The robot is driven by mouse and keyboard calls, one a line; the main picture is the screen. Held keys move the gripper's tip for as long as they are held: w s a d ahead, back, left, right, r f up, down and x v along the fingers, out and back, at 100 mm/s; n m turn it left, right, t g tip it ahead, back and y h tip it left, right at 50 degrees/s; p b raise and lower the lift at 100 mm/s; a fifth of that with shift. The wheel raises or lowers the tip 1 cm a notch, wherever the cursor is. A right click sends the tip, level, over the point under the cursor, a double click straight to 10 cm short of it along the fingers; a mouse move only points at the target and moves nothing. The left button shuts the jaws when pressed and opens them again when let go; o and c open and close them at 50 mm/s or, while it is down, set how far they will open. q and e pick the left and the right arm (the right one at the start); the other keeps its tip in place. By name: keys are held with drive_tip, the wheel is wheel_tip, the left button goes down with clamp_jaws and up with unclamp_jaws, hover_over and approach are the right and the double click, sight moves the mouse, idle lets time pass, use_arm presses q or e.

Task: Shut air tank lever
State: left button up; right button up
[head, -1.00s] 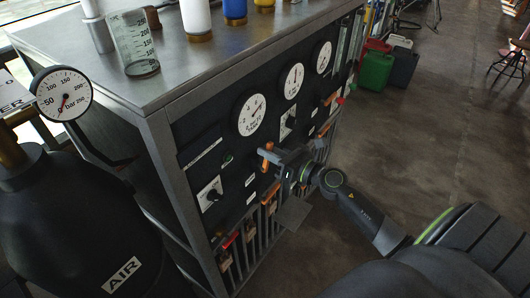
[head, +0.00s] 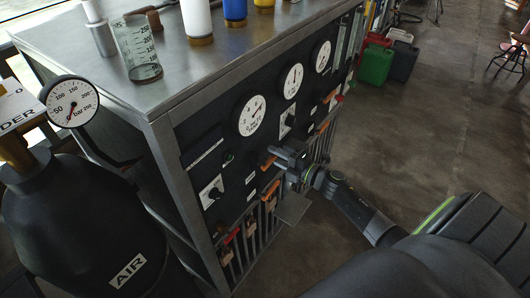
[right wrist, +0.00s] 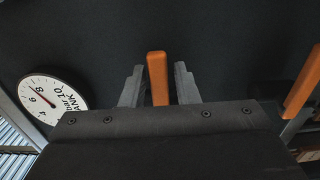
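An orange lever (head: 267,163) sits on the dark front panel of the cabinet, below the row of white gauges. My right gripper (head: 278,157) is at this lever. In the right wrist view the orange lever (right wrist: 158,78) stands between the two grey fingers of the right gripper (right wrist: 159,86), with narrow dark gaps on both sides, so the fingers are open around it. In the head view the lever lies slanted, partly hidden by the gripper. The black air tank (head: 90,225), labelled AIR, stands at the left. My left gripper is not in view.
A second orange lever (head: 270,190) is just below; an orange handle also shows at right in the wrist view (right wrist: 303,82). The gauge (right wrist: 52,99) reads TANK. The metal cabinet top (head: 195,70) carries a beaker (head: 138,50) and bottles.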

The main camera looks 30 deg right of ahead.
drive_tip(key=shift+o, duration=1.2)
drive_tip(key=b+v, duration=0.1)
drive_tip(key=v, duration=0.6)
drive_tip(key=shift+s, duration=0.1)
